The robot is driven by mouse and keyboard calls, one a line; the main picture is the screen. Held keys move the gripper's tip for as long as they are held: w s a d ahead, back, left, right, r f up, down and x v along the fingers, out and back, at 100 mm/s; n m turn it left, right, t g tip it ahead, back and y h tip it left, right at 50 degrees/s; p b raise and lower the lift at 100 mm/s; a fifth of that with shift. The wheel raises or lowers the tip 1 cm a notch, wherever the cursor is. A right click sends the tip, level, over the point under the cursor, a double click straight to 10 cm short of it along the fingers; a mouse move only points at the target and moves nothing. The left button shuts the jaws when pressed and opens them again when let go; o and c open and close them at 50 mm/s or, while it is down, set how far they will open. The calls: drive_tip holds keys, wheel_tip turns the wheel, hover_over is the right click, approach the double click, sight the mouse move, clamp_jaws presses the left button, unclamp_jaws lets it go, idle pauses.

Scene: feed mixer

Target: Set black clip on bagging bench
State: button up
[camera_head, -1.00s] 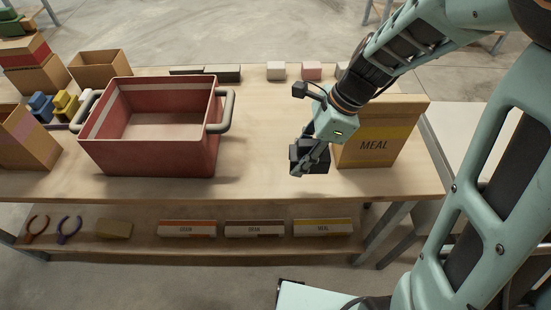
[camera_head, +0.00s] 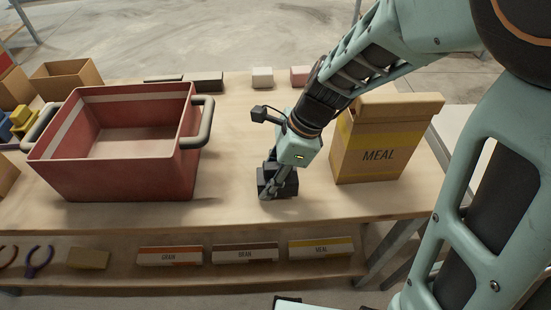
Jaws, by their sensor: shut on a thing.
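The black clip (camera_head: 288,184) is a dark, blocky piece at the end of my arm. My gripper (camera_head: 268,192) is shut on it, and the fingers hide part of it. Gripper and clip are low over the wooden bench top (camera_head: 229,160), between the red tub and the MEAL box. I cannot tell whether the clip touches the bench. I take this wooden bench as the bagging bench.
A red tub (camera_head: 120,182) with grey handles stands left of my gripper. A MEAL box (camera_head: 375,145) stands close on the right. Small blocks (camera_head: 262,78) line the back edge. Labelled boxes (camera_head: 245,254) lie on the lower shelf. Bench around the clip is clear.

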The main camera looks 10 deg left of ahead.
drive_tip(key=shift+f, duration=0.45)
drive_tip(key=shift+f, duration=0.2)
drive_tip(key=o, duration=0.9)
drive_tip(key=shift+o, duration=0.2)
drive_tip(key=shift+r, duration=0.3)
drive_tip(key=p+v, duration=0.3)
drive_tip(key=v, duration=0.9)
drive_tip(key=shift+d+f, duration=0.1)
